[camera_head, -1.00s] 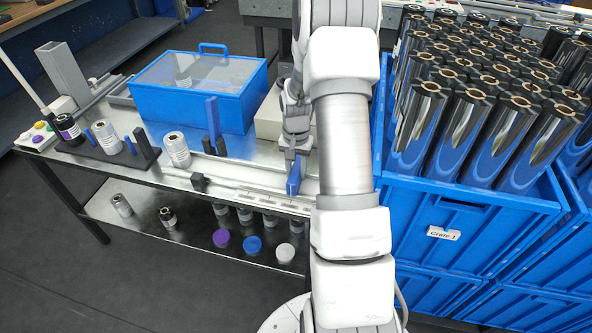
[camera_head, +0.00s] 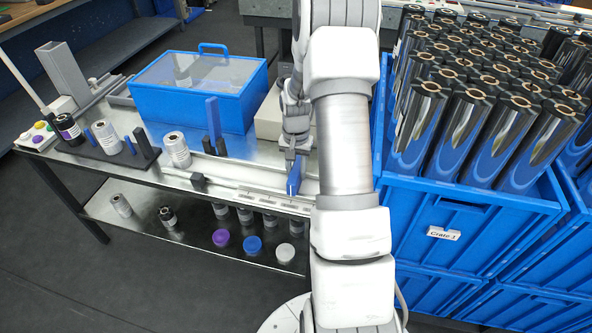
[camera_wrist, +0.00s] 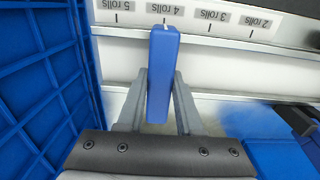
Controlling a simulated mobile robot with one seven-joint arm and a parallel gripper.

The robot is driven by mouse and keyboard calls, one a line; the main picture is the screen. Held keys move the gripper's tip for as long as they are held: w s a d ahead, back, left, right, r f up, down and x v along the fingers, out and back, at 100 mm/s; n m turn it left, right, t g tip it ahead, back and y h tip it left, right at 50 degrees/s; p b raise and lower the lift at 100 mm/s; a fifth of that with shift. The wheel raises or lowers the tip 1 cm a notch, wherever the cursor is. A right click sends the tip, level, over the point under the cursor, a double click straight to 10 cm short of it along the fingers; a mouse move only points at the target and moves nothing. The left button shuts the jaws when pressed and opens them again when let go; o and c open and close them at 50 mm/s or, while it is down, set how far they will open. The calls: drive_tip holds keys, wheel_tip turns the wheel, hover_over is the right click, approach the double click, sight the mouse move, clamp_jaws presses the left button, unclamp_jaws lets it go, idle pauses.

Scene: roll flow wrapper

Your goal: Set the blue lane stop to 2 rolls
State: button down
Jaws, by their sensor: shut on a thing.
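The blue lane stop (camera_wrist: 161,85) is an upright blue block standing between the two fingers of my gripper (camera_wrist: 159,100). My gripper is shut on it. In the wrist view its white line is at the tick for the "4 rolls" label (camera_wrist: 172,11) on the scale. The "3 rolls" label (camera_wrist: 215,17) and the "2 rolls" label (camera_wrist: 257,22) lie farther right in that view. In the head view, the stop (camera_head: 294,179) shows below my gripper (camera_head: 297,153), near the right end of the white scale strip (camera_head: 262,200).
A blue crate wall (camera_wrist: 45,80) stands close on the left in the wrist view. It belongs to Crate 1 (camera_head: 470,215), full of black rolls.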

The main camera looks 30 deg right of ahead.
drive_tip(key=w+a, duration=0.4)
drive_tip(key=w, duration=0.1)
drive_tip(key=w+a, duration=0.5)
drive_tip(key=shift+r, duration=0.1)
drive_tip(key=c, duration=0.6)
unclamp_jaws()
drive_tip(key=shift+o, duration=0.2)
drive_tip(key=shift+r, duration=0.25)
wheel_tip(320, 180, up, 17)
drive_tip(key=p, duration=0.2)
